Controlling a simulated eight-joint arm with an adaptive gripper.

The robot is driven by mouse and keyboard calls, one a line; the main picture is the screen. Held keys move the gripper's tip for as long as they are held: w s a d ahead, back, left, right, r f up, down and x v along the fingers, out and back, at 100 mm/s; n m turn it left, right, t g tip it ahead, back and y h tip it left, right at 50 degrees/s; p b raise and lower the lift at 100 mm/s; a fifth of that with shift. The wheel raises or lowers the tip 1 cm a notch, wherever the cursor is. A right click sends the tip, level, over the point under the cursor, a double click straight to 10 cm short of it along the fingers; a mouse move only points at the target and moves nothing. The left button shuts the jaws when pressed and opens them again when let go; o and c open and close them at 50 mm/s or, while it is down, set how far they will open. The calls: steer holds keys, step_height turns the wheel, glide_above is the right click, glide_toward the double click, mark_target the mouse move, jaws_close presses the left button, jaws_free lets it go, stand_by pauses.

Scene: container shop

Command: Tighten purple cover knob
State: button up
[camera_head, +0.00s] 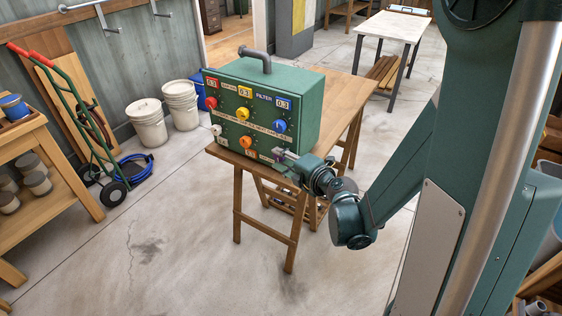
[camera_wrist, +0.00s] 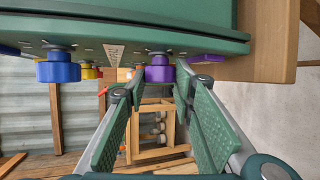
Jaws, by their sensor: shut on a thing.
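The purple cover knob (camera_wrist: 160,72) sits on the face of the green box, seen edge-on in the wrist view. My gripper (camera_wrist: 158,80) has a finger on each side of it and is shut on it. In the head view my gripper (camera_head: 285,156) is at the lower right corner of the green box (camera_head: 303,110), and the knob there is mostly hidden by the fingers. The box stands upright on a wooden table (camera_head: 342,90).
A blue knob (camera_head: 279,127) is above my gripper on the panel, and an orange knob (camera_head: 246,142) is to its left. Yellow, red and white knobs share the face. White buckets (camera_head: 148,125) and a hand truck (camera_head: 75,120) stand left. The floor in front is clear.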

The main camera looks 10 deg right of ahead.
stand_by(0.4)
steer(key=o, duration=0.9)
steer(key=shift+v, duration=5.95)
steer(key=shift+f, duration=0.1)
